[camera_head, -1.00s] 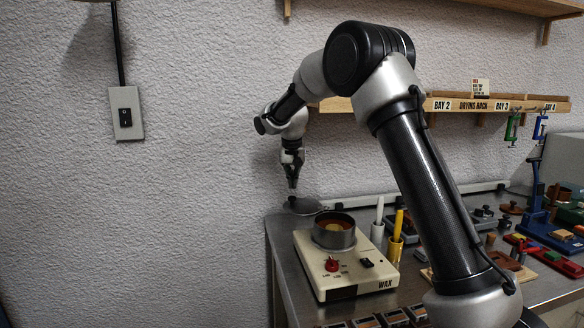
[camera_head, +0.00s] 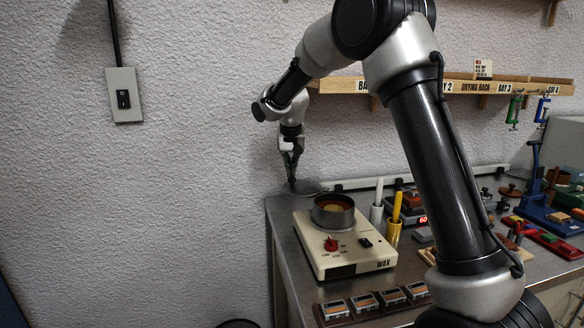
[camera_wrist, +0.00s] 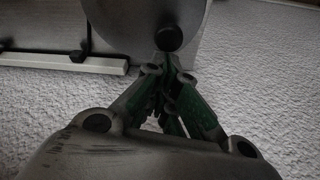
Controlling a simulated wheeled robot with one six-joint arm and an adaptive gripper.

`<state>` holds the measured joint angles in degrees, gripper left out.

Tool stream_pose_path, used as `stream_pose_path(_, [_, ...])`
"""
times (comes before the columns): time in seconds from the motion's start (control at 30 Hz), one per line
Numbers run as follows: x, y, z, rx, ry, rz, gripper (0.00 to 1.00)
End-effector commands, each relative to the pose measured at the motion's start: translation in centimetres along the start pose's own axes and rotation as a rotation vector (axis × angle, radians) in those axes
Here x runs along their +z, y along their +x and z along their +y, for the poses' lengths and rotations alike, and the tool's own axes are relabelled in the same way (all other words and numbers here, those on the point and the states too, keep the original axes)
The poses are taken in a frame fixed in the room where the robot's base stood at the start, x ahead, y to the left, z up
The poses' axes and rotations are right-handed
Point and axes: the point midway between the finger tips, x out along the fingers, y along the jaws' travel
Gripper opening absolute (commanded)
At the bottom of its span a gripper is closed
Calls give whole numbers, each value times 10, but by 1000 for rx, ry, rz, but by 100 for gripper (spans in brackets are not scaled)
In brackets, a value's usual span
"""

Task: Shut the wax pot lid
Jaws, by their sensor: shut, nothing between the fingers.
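The wax pot (camera_head: 333,217) is a round metal pot with orange-yellow wax, set in a cream heater box marked WAX (camera_head: 372,265). Its lid (camera_head: 306,187) is a grey disc, swung open behind the pot toward the wall. In the wrist view the lid (camera_wrist: 140,18) fills the top middle, with a black round knob (camera_wrist: 168,38) at its edge. My gripper (camera_head: 291,181) points down at the lid's left side, behind the pot. In the wrist view my gripper (camera_wrist: 168,68) is shut and empty, its tips close below the knob; I cannot tell if they touch.
A white holder (camera_head: 377,213) and a yellow one (camera_head: 394,232) stand right of the heater. Several small blocks (camera_head: 365,302) lie in front. A drying rack shelf (camera_head: 465,87) is on the wall above. The wall is close behind the lid.

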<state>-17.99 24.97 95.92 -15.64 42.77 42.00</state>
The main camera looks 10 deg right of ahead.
Motion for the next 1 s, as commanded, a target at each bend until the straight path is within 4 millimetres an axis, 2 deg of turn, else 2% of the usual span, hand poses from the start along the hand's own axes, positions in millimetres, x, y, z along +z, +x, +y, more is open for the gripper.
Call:
stream_pose_path(0.47, [11, -4, -5, -35, -95, 0, 0])
stream_pose_path(0.67, [25, -10, -10, -80, -217, 0, 0])
stream_pose_path(1.0, [61, -23, -12, -192, -516, 0, 0])
